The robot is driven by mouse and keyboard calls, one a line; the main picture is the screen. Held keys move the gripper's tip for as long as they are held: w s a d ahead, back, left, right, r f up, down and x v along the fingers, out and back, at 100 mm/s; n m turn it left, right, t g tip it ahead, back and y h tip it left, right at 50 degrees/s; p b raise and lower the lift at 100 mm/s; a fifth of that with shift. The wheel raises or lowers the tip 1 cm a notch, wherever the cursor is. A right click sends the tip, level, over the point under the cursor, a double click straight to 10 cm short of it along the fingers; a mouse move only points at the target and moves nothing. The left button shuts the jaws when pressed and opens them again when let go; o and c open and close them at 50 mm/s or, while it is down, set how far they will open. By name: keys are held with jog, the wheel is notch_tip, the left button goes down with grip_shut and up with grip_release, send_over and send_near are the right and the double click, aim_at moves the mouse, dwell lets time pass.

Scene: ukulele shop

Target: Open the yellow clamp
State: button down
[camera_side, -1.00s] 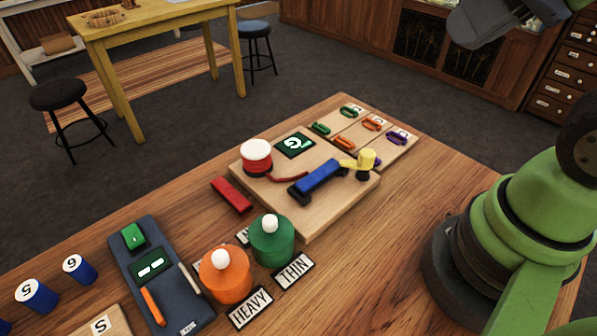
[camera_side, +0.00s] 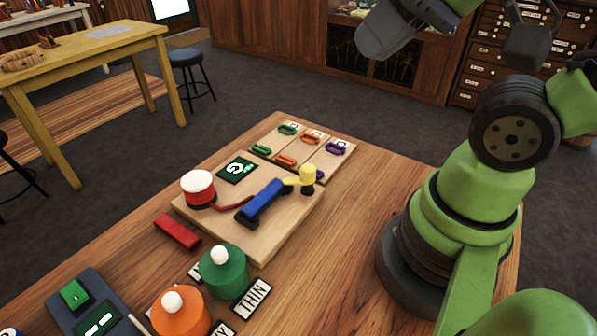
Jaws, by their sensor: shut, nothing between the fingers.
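The yellow clamp (camera_side: 307,176) stands at the right end of the wooden board (camera_side: 268,240). A short yellow arm reaches left from its upright yellow knob to a blue block (camera_side: 262,201) lying aslant on the board. The clamp's dark foot is partly visible, and I cannot tell how firmly its arm presses on the block. My gripper (camera_side: 375,45) is the grey shape at the top edge, high above and right of the clamp, well apart from it. It is shut and empty, and its upper part is cut off by the frame.
A red-and-white spool (camera_side: 198,189) with a red strand stands left of the blue block. A dark display (camera_side: 236,170) and small coloured clips (camera_side: 286,160) lie behind. A red bar (camera_side: 177,232), green pot (camera_side: 223,272) and orange pot (camera_side: 180,313) stand in front. Bare tabletop lies right of the board.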

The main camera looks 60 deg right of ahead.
jog(key=c, duration=1.8)
grip_release()
jog(key=o, duration=0.4)
jog(key=shift+w, duration=0.1)
jog(key=shift+c, duration=0.2)
jog(key=o, duration=0.4)
jog(key=shift+w+d+f+n, duration=0.1)
jog(key=shift+w+f+n, duration=0.1)
jog(key=shift+w+n, duration=0.15)
jog(key=shift+o, duration=1.1)
jog(key=w+d+f+n+g+h, duration=0.1)
jog(key=w+d+f+n+g, duration=0.1)
jog(key=w+f+n, duration=0.3)
jog(key=shift+w+f+n+g, duration=0.15)
jog(key=shift+w+n+g, duration=0.35)
jog(key=shift+n+g, duration=0.5)
jog(key=n+g+h, duration=0.1)
jog(key=n+g, duration=0.2)
jog(key=n, duration=0.6)
send_over(308, 168)
notch_tip(308, 168, down, 10)
jog(key=r, duration=0.1)
jog(key=shift+f, duration=0.85)
notch_tip(308, 168, down, 9)
jog(key=shift+f, duration=0.2)
